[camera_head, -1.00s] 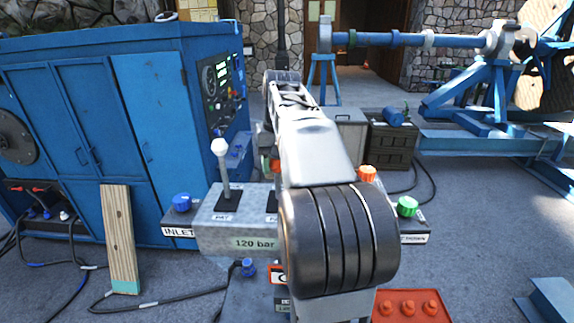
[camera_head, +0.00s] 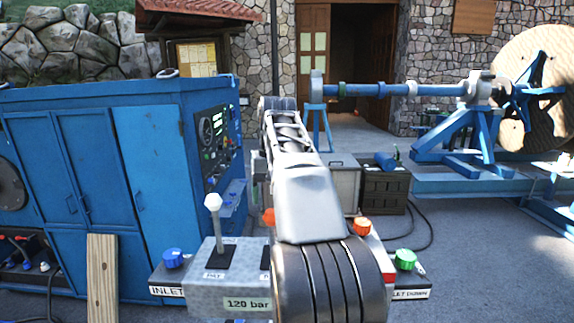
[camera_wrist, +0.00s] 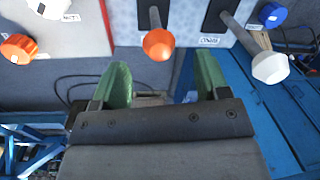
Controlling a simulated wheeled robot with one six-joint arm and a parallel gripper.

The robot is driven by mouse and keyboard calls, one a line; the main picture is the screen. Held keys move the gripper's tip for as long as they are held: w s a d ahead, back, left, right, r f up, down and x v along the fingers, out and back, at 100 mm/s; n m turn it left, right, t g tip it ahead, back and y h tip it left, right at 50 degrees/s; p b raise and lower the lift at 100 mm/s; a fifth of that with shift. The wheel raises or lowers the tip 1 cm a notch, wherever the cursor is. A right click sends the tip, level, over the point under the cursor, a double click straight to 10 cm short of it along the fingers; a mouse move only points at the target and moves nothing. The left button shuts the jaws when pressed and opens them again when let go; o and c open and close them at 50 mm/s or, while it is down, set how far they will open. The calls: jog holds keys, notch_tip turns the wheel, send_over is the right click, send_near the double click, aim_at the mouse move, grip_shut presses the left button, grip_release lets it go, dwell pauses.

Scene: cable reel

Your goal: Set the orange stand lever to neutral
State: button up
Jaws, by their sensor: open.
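The orange stand lever has a round orange knob (camera_wrist: 158,44) on a rod in a dark slot. It is at the top centre of the wrist view, and its knob (camera_head: 268,217) shows just left of my arm in the head view. My gripper (camera_wrist: 162,82) is open and empty, with two green fingertips spread apart. In the wrist picture the orange knob appears above the gap between them, with no visible contact. The lever's base and label are mostly hidden by my arm in the head view.
A white-knobbed lever (camera_head: 212,202) stands beside it on the grey control box (camera_head: 232,300). Blue (camera_head: 174,258), orange (camera_head: 361,226) and green (camera_head: 405,258) valve knobs are around the box. A blue cabinet (camera_head: 150,170) is behind left. Open floor lies behind right.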

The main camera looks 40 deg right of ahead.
notch_tip(320, 180, up, 7)
jog(key=p, duration=0.2)
jog(key=shift+s+d+p, duration=0.15)
jog(key=shift+s+p, duration=0.1)
jog(key=shift+p, duration=0.1)
dwell(0.4)
